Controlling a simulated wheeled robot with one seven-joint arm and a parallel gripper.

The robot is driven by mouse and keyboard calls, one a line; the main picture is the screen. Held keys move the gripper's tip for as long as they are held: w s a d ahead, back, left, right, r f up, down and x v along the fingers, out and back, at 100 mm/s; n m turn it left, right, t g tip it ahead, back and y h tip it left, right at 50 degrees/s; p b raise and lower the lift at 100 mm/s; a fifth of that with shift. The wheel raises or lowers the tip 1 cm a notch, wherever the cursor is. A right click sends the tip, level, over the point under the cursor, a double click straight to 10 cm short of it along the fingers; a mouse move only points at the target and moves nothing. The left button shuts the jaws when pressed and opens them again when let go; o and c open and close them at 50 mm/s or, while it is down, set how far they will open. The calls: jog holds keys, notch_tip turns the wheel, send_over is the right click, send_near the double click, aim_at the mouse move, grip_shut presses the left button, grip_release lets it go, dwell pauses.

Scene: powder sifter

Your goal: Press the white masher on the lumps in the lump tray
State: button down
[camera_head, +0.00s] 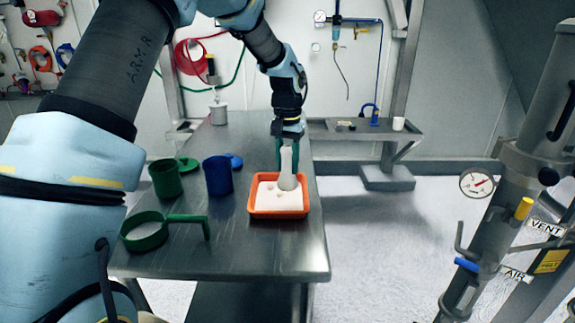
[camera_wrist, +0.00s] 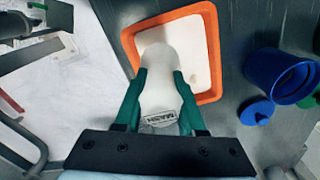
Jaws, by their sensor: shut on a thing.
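The white masher (camera_head: 287,170) stands roughly upright over the orange lump tray (camera_head: 277,214). My gripper (camera_head: 287,150) is shut on the masher's upper part, and its green fingers also show on both sides of the masher (camera_wrist: 160,95) in the wrist view (camera_wrist: 160,110). White powder fills the tray floor, with a few small pale lumps (camera_head: 268,187) left of the masher. The masher's lower end is at or just above the powder; I cannot tell whether it touches. In the wrist view the masher hides part of the tray (camera_wrist: 206,97).
A blue cup (camera_head: 218,176) and a green cup (camera_head: 165,178) stand left of the tray. A green sieve with a handle (camera_head: 146,231) lies at the table's front left. Blue (camera_head: 235,160) and green (camera_head: 187,163) lids lie behind. The metal table (camera_head: 255,262) is clear in front of the tray.

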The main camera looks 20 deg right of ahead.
dwell(0.3)
jog(key=b, duration=0.3)
send_over(271, 191)
jog(key=shift+w+f+b, duration=0.1)
jog(key=shift+f+b, duration=2.05)
jog(key=shift+f, duration=1)
jog(key=shift+f, duration=0.55)
notch_tip(271, 191, up, 8)
jog(key=p, duration=0.5)
jog(key=shift+f, duration=0.2)
